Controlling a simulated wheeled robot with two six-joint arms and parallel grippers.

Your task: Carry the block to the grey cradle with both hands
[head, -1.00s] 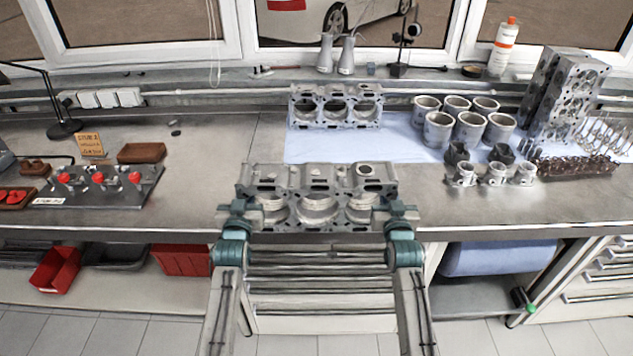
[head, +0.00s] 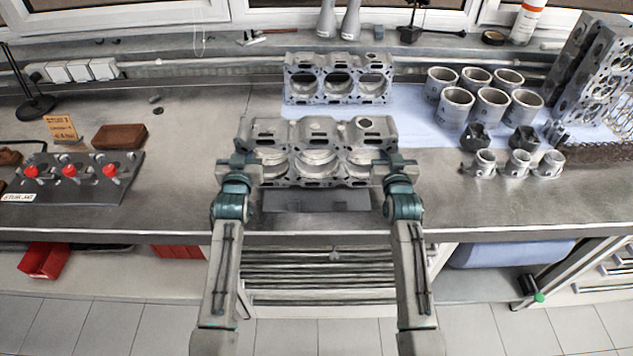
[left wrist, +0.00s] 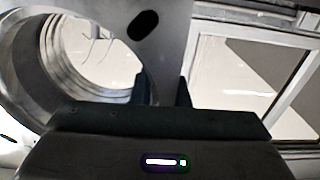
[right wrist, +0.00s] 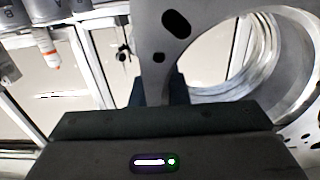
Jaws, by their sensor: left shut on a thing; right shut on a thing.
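The grey metal engine block (head: 317,158), with its row of large round bores, is held up between my two grippers over the bench's front part. My left gripper (head: 243,168) is shut on its left end, and my right gripper (head: 394,168) is shut on its right end. The block looks about level. Its bore and end wall fill part of the left wrist view (left wrist: 135,60) and the right wrist view (right wrist: 190,50). A dark grey flat piece (head: 318,201), perhaps the cradle, shows below the block near the bench's front edge; the block hides its rear part.
A similar block (head: 338,78) stands behind, on a blue cloth (head: 415,130). Several cylinder liners (head: 456,105) and small pistons (head: 519,163) stand to the right. A plate with red-topped studs (head: 90,178) lies left. Bench (head: 180,180) beside my left gripper is clear.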

